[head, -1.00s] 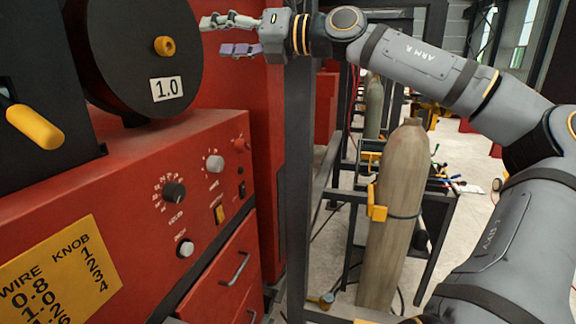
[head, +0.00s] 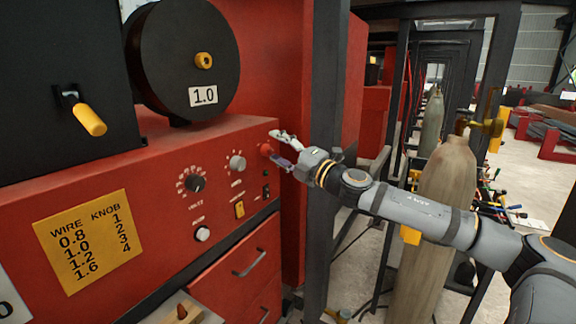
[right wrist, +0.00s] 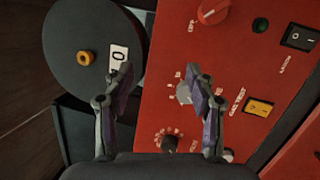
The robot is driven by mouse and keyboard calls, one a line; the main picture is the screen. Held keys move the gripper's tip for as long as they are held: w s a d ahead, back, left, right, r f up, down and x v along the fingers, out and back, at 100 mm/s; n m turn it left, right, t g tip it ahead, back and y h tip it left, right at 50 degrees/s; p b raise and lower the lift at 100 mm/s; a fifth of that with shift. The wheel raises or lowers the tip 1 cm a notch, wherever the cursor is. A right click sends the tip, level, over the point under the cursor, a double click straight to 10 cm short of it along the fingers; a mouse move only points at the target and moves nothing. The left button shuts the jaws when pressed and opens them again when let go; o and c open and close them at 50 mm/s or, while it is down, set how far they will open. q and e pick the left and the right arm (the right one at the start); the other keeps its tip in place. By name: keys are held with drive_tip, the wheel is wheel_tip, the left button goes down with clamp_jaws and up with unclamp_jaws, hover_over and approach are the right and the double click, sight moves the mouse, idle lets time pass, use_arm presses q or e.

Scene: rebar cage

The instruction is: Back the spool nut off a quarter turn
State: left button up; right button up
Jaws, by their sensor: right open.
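The spool nut (head: 204,61) is a small yellow-orange nut at the centre of the black wire spool (head: 165,50) marked 1.0. In the right wrist view the nut (right wrist: 86,57) shows at upper left, outside and left of the fingers, on the spool face (right wrist: 70,85). My right gripper (head: 280,150) is open and empty. In the head view it is below and to the right of the spool, near the red knob at the panel's right end. Its fingers (right wrist: 163,82) show apart in the right wrist view. My left gripper is not in view.
The red machine's panel (head: 150,190) carries several knobs and switches, with a yellow wire chart (head: 88,240). A yellow-handled lever (head: 89,119) stands left of the spool. A dark post (head: 327,100) and a gas cylinder (head: 440,185) stand at right.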

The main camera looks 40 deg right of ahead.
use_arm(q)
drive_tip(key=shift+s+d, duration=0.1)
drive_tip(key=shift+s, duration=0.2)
use_arm(e)
wheel_tip(320, 180, down, 4)
drive_tip(key=shift+s+m+h, duration=0.1)
drive_tip(key=shift+m+h, duration=0.6)
drive_tip(key=shift+m, duration=0.5)
